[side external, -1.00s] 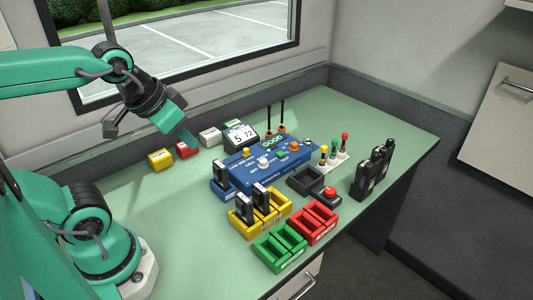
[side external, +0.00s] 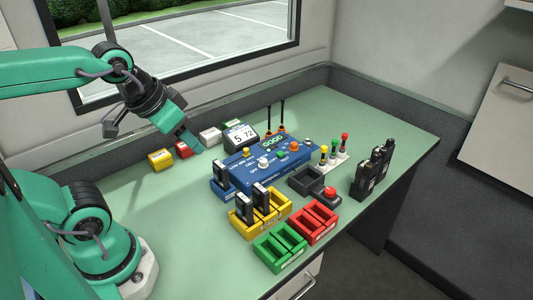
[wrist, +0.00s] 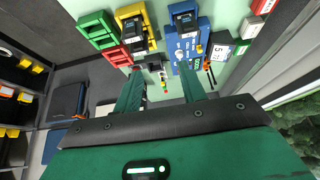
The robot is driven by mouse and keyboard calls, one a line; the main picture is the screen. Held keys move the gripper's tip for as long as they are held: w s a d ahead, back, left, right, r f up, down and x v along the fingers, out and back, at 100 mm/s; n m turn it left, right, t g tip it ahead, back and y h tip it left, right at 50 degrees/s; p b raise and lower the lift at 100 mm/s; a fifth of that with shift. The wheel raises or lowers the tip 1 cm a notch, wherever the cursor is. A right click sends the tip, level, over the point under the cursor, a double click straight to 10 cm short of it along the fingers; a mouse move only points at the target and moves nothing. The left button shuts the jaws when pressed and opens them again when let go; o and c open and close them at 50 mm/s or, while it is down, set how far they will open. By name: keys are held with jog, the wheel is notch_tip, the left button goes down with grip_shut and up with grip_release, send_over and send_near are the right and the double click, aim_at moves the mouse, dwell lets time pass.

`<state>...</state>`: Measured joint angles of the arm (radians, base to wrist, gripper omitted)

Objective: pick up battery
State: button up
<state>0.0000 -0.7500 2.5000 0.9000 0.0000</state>
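Dark upright battery packs stand in the yellow two-slot tray (side external: 262,226): a front one (side external: 244,208) and a rear one (side external: 261,196). Another dark pack (side external: 220,172) stands in the blue tray (side external: 216,189) beside the blue tester. In the wrist view a dark pack (wrist: 134,27) shows at the yellow tray and another (wrist: 187,21) at the blue tray. My gripper (wrist: 160,90) is open, its two green fingers apart with nothing between them. In the side view it hangs above the back left of the bench, away from the packs.
The blue tester (side external: 268,164) stands mid-bench with two antennas behind. Red (side external: 313,226) and green (side external: 280,247) trays are in front and look empty. Black radios (side external: 368,174) stand at right. Small yellow (side external: 160,160) and red (side external: 186,150) boxes lie near my gripper. The front left bench is clear.

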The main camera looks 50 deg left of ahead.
jog(key=o, duration=0.6)
jog(key=g, duration=0.5)
send_over(219, 164)
jog(key=f, duration=1.1)
jog(key=shift+s+d, duration=0.15)
jog(key=shift+s, duration=0.1)
jog(key=shift+w+a+f+g, duration=0.2)
jog(key=shift+a+f+g, duration=0.1)
jog(key=shift+f, duration=0.35)
jog(key=shift+d+f, duration=0.1)
jog(key=shift+f, duration=1.2)
